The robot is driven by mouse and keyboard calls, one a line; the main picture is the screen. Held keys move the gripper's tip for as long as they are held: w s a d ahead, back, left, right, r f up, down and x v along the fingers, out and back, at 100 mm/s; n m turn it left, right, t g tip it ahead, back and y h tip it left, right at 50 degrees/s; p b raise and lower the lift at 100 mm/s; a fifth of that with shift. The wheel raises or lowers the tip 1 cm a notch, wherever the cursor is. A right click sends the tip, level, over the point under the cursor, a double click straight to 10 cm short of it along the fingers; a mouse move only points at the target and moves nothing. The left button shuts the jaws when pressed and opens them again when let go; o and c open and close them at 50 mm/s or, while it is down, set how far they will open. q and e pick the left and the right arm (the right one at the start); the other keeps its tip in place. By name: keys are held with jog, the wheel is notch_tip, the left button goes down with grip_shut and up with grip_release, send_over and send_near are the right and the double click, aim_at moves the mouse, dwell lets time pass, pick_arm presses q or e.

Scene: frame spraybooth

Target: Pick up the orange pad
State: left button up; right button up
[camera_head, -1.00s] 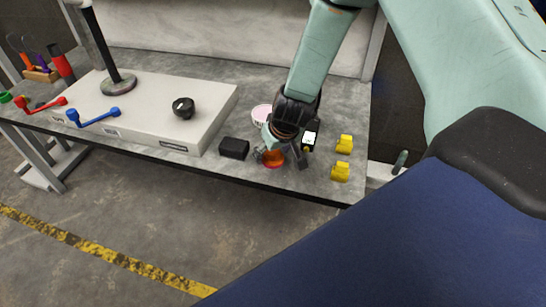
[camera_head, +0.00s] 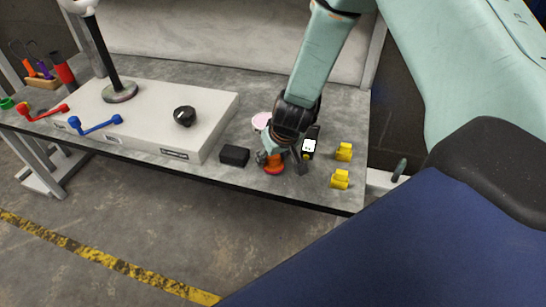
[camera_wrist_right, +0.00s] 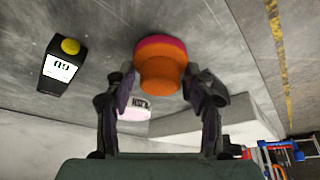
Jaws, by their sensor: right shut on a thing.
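The orange pad (camera_head: 274,168) is a small round piece with a pink-red layer on one face. It is near the front edge of the grey table (camera_head: 312,190). In the right wrist view the pad (camera_wrist_right: 162,70) shows between the fingertips. My right gripper (camera_head: 281,160) reaches down over the table and is shut on the pad, with fingers on either side of it. It also shows in the right wrist view (camera_wrist_right: 163,86). I cannot tell whether the pad is clear of the table. My left gripper is not in view.
A black gauge with a lit display (camera_head: 310,147) stands close right of the gripper. Yellow blocks (camera_head: 341,178) lie farther right. A black box (camera_head: 234,155) is left, and a pink-white round item (camera_head: 261,121) is behind. A pale raised panel (camera_head: 150,110) fills the left.

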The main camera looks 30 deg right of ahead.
notch_tip(320, 180, up, 27)
jog(key=p, duration=2.3)
jog(key=s+a+r+n+y+b, duration=0.2)
jog(key=s+a+r+n+b, duration=0.2)
jog(key=s+a, duration=0.4)
jog(key=a+n+b, duration=0.1)
jog(key=a+n, duration=0.1)
jog(key=a, duration=0.2)
jog(key=shift+s+a+n+g+y+b, duration=0.15)
jog(key=shift+a+n+g+y+b, duration=0.15)
jog(key=shift+a+n+b, duration=0.1)
jog(key=shift+d, duration=0.1)
